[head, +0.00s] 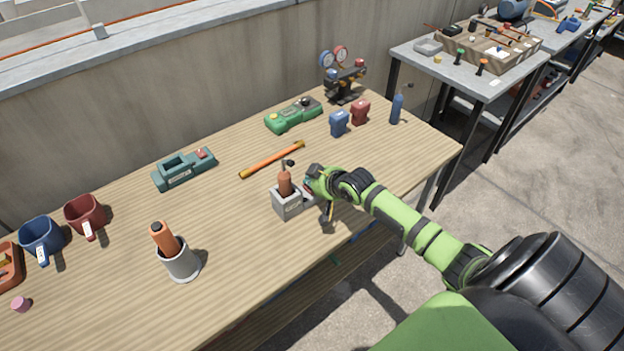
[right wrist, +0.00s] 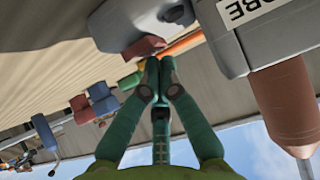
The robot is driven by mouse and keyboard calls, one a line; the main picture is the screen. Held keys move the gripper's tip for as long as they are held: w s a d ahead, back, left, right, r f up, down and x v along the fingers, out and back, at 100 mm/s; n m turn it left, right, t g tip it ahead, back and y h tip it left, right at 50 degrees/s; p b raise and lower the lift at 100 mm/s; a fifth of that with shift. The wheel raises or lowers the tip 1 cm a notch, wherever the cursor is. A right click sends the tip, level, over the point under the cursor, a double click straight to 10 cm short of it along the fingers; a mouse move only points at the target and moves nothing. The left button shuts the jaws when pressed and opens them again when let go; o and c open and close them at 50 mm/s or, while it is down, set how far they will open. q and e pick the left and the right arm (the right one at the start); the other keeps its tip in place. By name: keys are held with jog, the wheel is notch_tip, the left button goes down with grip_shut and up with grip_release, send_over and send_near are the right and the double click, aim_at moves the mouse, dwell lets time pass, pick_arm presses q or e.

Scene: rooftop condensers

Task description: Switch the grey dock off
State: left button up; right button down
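The grey dock (head: 287,205) stands on the wooden table near its front edge, with a copper-brown probe (head: 285,182) upright in it. In the right wrist view the dock (right wrist: 225,40) shows upside down at the top, with a white label partly reading "OBE" and the brown probe (right wrist: 285,105). A dull red switch-like block (right wrist: 143,47) is on its lower grey part. My right gripper (right wrist: 156,66) is shut and empty, its fingertips close to the red block; I cannot tell if they touch. In the head view my right gripper (head: 310,187) is at the dock's right side. My left gripper is out of view.
A teal dock (head: 184,170) with a red switch, a green device (head: 293,115) and an orange stick (head: 272,160) lie behind. A grey cup (head: 181,264) with an orange-brown tool stands left. Blue (head: 339,123) and red (head: 361,112) holders stand back right.

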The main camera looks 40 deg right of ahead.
jog(key=shift+w+r, duration=0.1)
jog(key=shift+w, duration=0.7)
jog(key=shift+r+p, duration=0.4)
jog(key=shift+r, duration=0.25)
notch_tip(320, 180, up, 4)
jog(key=p, duration=0.3)
jog(key=shift+w+f, duration=0.1)
jog(key=shift+f, duration=0.05)
jog(key=w+r+v, duration=0.1)
jog(key=v, duration=0.8)
jog(key=shift+b, duration=0.3)
jog(key=shift+a+r, duration=0.1)
